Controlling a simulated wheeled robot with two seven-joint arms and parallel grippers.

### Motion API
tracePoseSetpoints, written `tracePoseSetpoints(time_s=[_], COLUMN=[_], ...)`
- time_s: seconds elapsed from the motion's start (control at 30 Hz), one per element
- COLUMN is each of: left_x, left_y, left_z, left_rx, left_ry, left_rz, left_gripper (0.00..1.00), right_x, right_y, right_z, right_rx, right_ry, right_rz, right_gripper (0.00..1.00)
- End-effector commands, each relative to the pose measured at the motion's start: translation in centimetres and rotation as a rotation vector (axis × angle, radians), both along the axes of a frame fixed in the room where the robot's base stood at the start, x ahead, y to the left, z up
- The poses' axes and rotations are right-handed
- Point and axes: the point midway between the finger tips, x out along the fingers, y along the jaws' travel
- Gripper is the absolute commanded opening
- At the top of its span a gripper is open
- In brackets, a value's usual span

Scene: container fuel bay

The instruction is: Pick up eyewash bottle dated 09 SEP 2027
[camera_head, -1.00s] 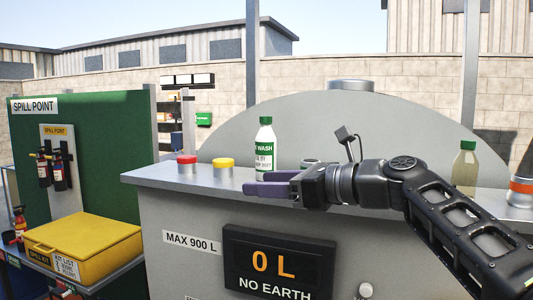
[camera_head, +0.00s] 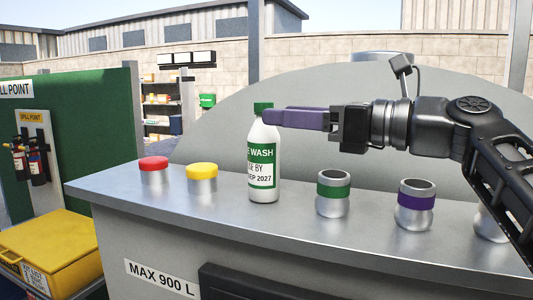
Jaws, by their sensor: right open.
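A white eyewash bottle (camera_head: 264,170) with a green cap stands upright on the grey metal ledge (camera_head: 110,187). The visible part of its label reads "E WASH", "GE BY" and "SEP 2027"; the day number is not readable. My right gripper (camera_head: 268,117), with purple fingers, reaches in from the right at the height of the bottle's neck. It is open, and its fingertips overlap the neck and shoulder in the picture. I cannot tell whether they touch the bottle or straddle it. My left gripper is not in view.
On the ledge stand a red-topped knob (camera_head: 154,172), a yellow-topped knob (camera_head: 202,178), a green-banded cylinder (camera_head: 333,194) and a purple-banded cylinder (camera_head: 415,205). A yellow case (camera_head: 50,250) lies lower left, by the green spill-point panel (camera_head: 95,125).

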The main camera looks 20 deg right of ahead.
Motion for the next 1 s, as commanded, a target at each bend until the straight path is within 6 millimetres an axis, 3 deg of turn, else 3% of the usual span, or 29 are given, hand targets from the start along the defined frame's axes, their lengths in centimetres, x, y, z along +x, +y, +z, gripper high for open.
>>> tracePoseSetpoints(time_s=[0.27,0.5,0.87,1.0], left_x=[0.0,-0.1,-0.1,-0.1], left_y=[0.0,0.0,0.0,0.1], left_z=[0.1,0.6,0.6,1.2], left_rx=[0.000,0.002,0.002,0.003], left_ry=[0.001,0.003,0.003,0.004], left_rz=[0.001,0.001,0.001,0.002], left_gripper=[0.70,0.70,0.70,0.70], right_x=[0.2,2.1,2.4,3.6], right_y=[0.1,1.3,1.6,2.4], right_z=[0.0,0.0,0.0,0.0], right_rx=[-0.001,0.000,0.000,0.000], right_ry=[0.001,0.001,0.001,0.004], right_rz=[0.000,0.000,0.000,0.001], right_gripper=[0.54,0.54,0.54,0.54])
